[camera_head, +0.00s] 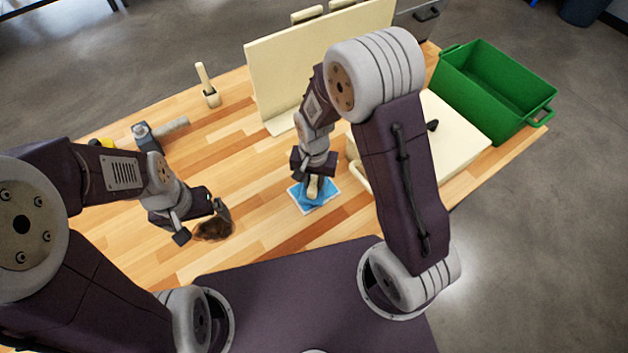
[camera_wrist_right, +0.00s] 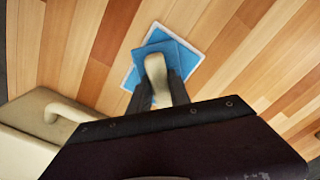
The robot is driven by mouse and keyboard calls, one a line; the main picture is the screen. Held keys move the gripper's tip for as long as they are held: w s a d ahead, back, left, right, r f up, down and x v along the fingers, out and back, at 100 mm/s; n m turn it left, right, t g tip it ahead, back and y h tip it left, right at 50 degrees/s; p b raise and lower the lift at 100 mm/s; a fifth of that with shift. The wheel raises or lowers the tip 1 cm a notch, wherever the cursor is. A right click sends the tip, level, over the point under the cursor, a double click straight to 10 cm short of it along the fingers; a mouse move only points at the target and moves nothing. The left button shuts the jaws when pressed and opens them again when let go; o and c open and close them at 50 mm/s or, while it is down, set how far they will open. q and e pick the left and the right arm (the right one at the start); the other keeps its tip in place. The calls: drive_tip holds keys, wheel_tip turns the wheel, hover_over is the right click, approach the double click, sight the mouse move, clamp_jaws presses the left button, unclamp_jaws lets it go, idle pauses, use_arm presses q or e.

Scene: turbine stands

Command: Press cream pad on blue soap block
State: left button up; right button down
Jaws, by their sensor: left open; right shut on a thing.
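My right gripper (camera_head: 314,182) points down and is shut on a cream pad, whose rounded cream handle (camera_wrist_right: 157,75) shows between the fingers in the right wrist view. Directly under it is the flat blue soap block (camera_head: 330,188), a blue square with a pale edge; it also shows in the right wrist view (camera_wrist_right: 199,62). A second blue layer lies turned at an angle under the handle. The pad's underside is hidden, so I cannot tell whether it touches the block. My left gripper (camera_head: 203,220) is open and empty above the table at the left.
A brown object (camera_head: 214,229) lies under my left gripper. A grey-headed tool (camera_head: 150,136) and a small holder with a cream stick (camera_head: 209,92) stand farther back. A cream panel (camera_head: 285,65), cream box (camera_head: 455,125) and green crate (camera_head: 490,85) bound the back and right. The middle of the wooden table (camera_head: 250,170) is clear.

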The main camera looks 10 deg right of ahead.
sight(314, 182)
drive_tip(key=shift+s, duration=0.1)
wheel_tip(314, 182, up, 7)
drive_tip(key=p, duration=0.6)
drive_tip(key=shift+p, duration=0.35)
drive_tip(key=shift+f, duration=0.1)
idle(0.4)
